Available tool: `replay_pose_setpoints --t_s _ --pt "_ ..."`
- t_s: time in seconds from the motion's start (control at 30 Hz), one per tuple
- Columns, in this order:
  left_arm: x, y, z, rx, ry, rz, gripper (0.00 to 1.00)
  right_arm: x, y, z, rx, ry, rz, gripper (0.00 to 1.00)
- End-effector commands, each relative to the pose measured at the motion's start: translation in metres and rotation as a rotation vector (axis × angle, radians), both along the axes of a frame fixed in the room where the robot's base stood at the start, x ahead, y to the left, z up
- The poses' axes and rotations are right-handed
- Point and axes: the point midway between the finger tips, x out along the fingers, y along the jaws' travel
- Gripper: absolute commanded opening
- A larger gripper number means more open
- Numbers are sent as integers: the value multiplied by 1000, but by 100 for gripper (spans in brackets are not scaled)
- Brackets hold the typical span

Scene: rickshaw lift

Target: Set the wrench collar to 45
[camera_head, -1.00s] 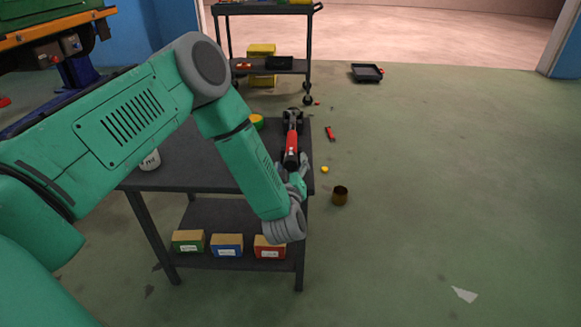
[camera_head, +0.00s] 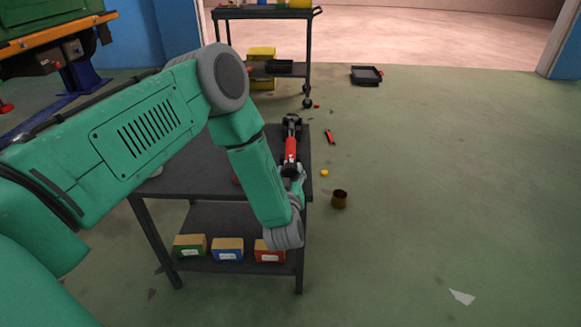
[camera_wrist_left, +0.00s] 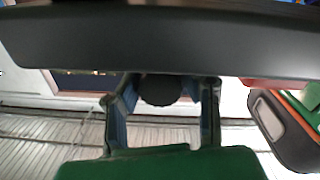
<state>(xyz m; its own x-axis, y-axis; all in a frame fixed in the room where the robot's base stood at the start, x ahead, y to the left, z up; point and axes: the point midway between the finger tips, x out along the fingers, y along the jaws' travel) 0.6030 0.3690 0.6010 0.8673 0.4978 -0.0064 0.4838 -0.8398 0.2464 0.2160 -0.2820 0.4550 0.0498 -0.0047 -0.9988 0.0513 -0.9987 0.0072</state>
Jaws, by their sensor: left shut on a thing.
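The wrench (camera_head: 291,149) is a red and black tool at the right edge of the dark table, its black head pointing to the back. My left gripper (camera_head: 297,174) is at its near black end. In the left wrist view the two fingers (camera_wrist_left: 160,104) stand on either side of a dark round end, the wrench collar (camera_wrist_left: 160,89). The gripper is shut on this collar. No setting or scale can be read. My forearm hides part of the table. My right gripper is not in view.
The dark table (camera_head: 190,175) has green, blue and red boxes (camera_head: 227,249) on its lower shelf. A brown cup (camera_head: 339,199), a yellow bit (camera_head: 324,172) and a red tool (camera_head: 329,136) lie on the floor at right. A cart (camera_head: 262,14) stands behind. Floor at right is mostly free.

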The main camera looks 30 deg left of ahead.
Motion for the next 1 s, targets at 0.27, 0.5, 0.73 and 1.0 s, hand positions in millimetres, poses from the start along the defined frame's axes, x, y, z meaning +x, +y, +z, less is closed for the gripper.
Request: replay_pose_setpoints --t_s 0.27,0.5,0.73,1.0 --pt "0 -1 3 222 138 -4 4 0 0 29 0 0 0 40" --pt "-1 -1 2 411 253 -2 4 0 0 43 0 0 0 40" --pt "-1 -1 1 556 343 -1 4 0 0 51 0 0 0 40" --pt "-1 0 -1 650 402 0 4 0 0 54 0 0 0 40"
